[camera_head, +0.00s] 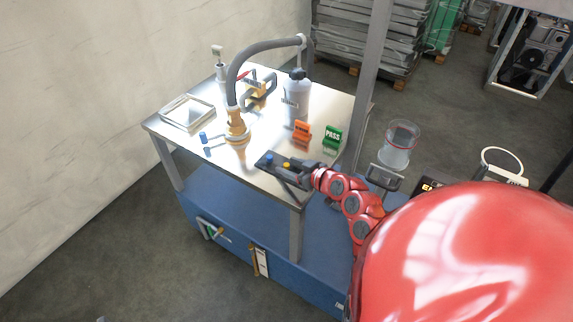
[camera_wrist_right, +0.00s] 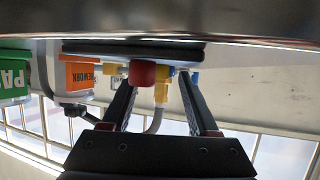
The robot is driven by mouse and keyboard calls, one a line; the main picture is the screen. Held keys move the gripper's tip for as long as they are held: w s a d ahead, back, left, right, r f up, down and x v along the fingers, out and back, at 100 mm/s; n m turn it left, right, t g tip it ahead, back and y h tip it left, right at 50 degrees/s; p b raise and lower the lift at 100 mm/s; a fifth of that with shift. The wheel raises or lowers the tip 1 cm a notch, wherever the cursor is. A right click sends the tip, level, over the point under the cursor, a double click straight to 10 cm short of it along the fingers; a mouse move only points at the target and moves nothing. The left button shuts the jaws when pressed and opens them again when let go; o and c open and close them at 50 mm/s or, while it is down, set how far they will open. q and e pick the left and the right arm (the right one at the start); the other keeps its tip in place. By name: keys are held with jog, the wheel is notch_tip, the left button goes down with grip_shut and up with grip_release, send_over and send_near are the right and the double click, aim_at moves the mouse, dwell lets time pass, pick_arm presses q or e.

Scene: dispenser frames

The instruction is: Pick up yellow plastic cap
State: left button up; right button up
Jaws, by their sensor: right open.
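A small yellow cap (camera_head: 286,164) sits on a dark flat tray (camera_head: 264,165) at the table's near edge, right of a blue cap (camera_head: 268,158). My right gripper (camera_head: 291,176) is at the tray's near side, close to the yellow cap. In the right wrist view, the open fingers (camera_wrist_right: 158,100) have a red cap (camera_wrist_right: 142,73) between and beyond them. Yellow shows just behind the red cap, partly hidden; I cannot tell cap from fitting there. The fingers appear empty. My left gripper is not in view.
On the metal table (camera_head: 215,165) stand an orange bin (camera_head: 302,132), a green PASS bin (camera_head: 332,139), a grey bottle (camera_head: 296,97) and a brass fitting (camera_head: 236,131) with a thick hose. A post rises behind the right corner.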

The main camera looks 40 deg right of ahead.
grip_shut()
jog(key=shift+r, duration=0.1)
dwell(0.4)
